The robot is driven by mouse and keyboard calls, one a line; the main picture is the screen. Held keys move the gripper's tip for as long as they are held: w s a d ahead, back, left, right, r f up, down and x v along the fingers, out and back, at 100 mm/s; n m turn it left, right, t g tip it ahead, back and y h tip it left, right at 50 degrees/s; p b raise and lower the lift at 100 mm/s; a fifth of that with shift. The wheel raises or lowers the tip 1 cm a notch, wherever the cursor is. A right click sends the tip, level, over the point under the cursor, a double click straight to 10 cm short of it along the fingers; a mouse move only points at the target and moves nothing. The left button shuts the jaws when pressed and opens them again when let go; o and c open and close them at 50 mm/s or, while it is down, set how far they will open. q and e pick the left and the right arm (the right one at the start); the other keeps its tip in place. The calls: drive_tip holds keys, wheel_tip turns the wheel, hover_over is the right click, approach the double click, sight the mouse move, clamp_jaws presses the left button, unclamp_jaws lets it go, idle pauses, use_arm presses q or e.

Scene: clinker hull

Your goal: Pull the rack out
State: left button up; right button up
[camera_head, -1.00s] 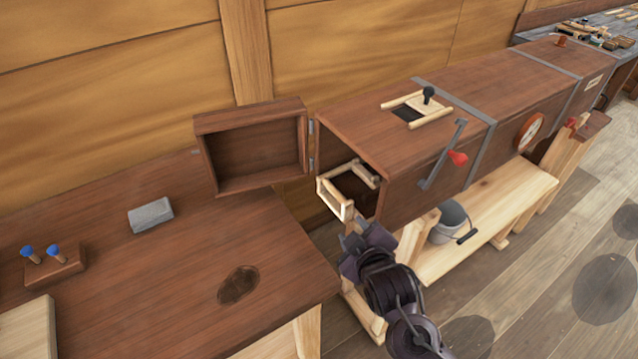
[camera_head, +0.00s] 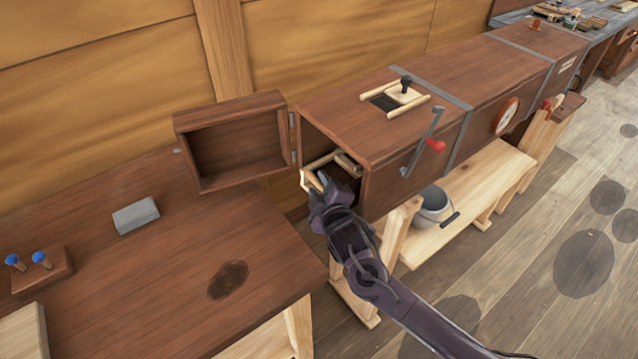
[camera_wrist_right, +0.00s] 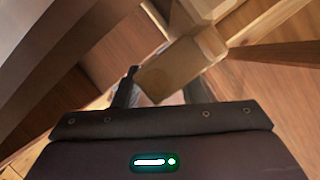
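The pale wooden rack (camera_head: 347,164) sticks a little way out of the open end of the long brown box (camera_head: 400,148). Its front end is partly hidden by my right gripper (camera_head: 320,186). In the right wrist view a wooden piece (camera_wrist_right: 170,72) lies between the dark fingers of this gripper (camera_wrist_right: 160,92), overlapping the right finger. The fingers stand apart with the piece between them; I cannot tell whether they press on it. My left gripper is not in view.
The box's door (camera_head: 235,143) stands open to the left. A brown bench (camera_head: 175,235) with a grey block (camera_head: 136,215) lies at left. A bucket (camera_head: 433,205) sits on the shelf below.

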drive_tip(key=shift+w+a, duration=0.1)
drive_tip(key=shift+w, duration=0.2)
drive_tip(key=shift+f, duration=0.1)
clamp_jaws()
